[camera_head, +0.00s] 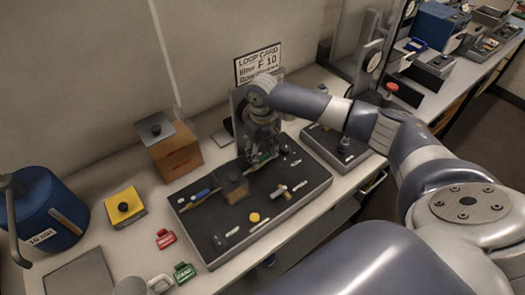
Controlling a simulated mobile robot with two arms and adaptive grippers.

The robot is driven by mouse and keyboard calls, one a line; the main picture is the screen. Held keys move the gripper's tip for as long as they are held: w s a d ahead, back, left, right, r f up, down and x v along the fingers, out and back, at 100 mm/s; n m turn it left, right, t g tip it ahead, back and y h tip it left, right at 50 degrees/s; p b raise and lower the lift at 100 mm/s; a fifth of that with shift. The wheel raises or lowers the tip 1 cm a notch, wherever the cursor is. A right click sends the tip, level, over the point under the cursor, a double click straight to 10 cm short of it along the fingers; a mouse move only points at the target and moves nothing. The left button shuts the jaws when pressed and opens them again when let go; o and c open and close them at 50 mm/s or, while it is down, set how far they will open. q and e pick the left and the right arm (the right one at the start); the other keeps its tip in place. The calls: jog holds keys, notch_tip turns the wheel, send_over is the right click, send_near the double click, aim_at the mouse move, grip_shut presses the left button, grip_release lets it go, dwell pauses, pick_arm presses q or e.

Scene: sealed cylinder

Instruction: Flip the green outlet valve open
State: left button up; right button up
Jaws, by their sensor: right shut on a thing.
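My right arm reaches in from the right, and my right gripper (260,146) points down at the back edge of the black board. It is shut, with a small patch of green, which looks like the green outlet valve (264,156), at its fingertips. The gripper hides most of the valve, so the angle of its handle cannot be told. My left gripper is not in view.
The black board (285,205) carries several small parts and a brown block. A loop card (258,63) stands behind it. A blue canister (45,212), an orange box (175,155), a yellow box (124,206), and red (165,239) and green tags (184,272) lie left.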

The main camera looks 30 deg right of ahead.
aim_at(262, 158)
jog(key=o, duration=1.1)
jog(key=shift+c, duration=0.2)
notch_tip(262, 158, up, 12)
